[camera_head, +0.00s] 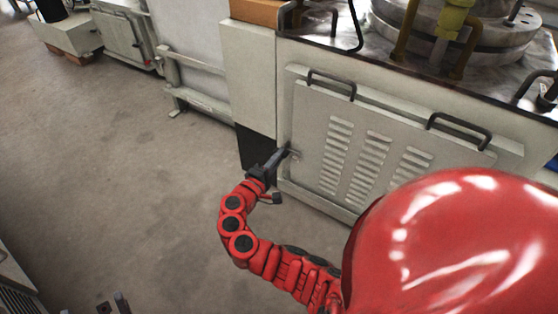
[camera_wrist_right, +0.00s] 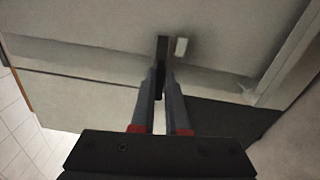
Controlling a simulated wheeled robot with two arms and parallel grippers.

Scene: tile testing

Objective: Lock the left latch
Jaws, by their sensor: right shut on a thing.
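The grey louvred panel (camera_head: 310,130) is closed flat against the front of the machine cabinet, with two dark handles along its top. The left latch (camera_head: 294,154) is a small piece at the panel's left edge, mostly hidden by my fingers. My right gripper (camera_head: 282,156) reaches it from the left. In the right wrist view, my right gripper (camera_wrist_right: 160,92) has its fingers close together around the dark latch bar (camera_wrist_right: 162,50), with a small pale block (camera_wrist_right: 181,47) beside it. Whether the latch is locked is unclear.
Bare concrete floor (camera_head: 120,170) is open left of the cabinet. A pale post (camera_head: 248,75) stands against the cabinet's left side. Metal machinery (camera_head: 475,35) sits on top. My own red body hides the panel's lower right.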

